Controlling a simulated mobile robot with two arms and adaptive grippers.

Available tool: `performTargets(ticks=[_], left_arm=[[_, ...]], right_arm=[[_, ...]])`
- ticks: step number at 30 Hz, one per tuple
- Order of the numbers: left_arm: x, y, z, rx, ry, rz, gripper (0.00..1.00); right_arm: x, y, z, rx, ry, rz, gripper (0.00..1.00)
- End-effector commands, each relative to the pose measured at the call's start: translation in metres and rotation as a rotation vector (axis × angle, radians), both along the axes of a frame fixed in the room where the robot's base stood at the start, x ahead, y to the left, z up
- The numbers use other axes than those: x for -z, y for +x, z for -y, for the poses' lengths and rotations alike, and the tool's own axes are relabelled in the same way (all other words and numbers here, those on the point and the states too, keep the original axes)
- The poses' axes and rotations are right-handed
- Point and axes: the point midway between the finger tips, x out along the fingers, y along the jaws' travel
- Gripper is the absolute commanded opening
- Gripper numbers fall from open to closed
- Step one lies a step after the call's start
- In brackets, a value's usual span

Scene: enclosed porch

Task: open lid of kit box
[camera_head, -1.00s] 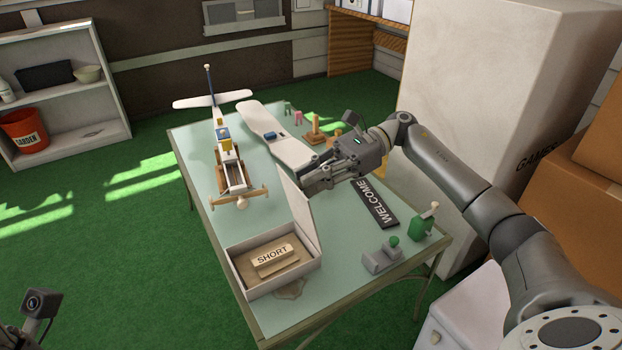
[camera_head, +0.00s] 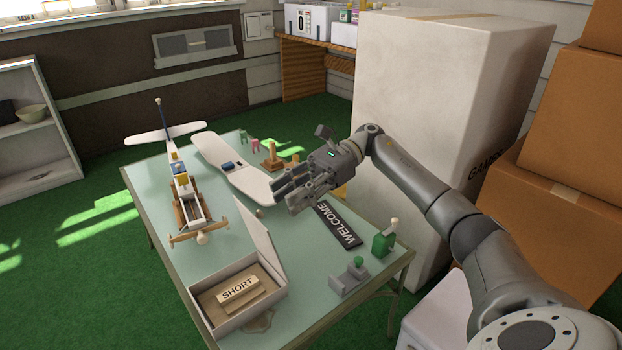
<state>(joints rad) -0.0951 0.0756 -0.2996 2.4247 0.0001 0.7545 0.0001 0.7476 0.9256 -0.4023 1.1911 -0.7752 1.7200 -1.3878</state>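The kit box (camera_head: 208,318) sits at the near left corner of the table. Its lid (camera_head: 259,238) stands up, tilted, along the box's far right side, so the box is open. A block marked SHORT (camera_head: 239,290) lies inside on a brown bed. My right gripper (camera_head: 283,194) is above the table, just beyond the top of the lid and apart from it. Its fingers look spread, with nothing between them. My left gripper is out of view.
A model plane (camera_head: 183,195) and a white wing piece (camera_head: 235,170) lie beyond the box. A large white box (camera_head: 440,110) rises behind my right arm.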

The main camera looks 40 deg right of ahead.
Motion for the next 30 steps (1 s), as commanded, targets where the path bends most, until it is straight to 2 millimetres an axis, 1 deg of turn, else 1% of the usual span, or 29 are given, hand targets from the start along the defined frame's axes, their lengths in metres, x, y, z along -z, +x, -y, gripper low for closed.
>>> performTargets(ticks=[1,6,12,18,30], left_arm=[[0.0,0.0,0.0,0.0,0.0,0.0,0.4],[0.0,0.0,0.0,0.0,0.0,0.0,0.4],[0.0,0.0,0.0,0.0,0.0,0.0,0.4],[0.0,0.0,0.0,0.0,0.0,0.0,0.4],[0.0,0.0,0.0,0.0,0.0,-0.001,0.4]], right_arm=[[-0.003,0.001,0.012,0.005,0.001,0.002,0.36],[-0.009,0.002,0.041,0.003,0.0,0.002,0.36],[-0.012,0.003,0.061,0.002,0.0,0.0,0.36],[-0.013,0.002,0.069,0.001,0.0,0.0,0.36],[-0.013,0.002,0.069,0.0,0.0,0.0,0.36]])
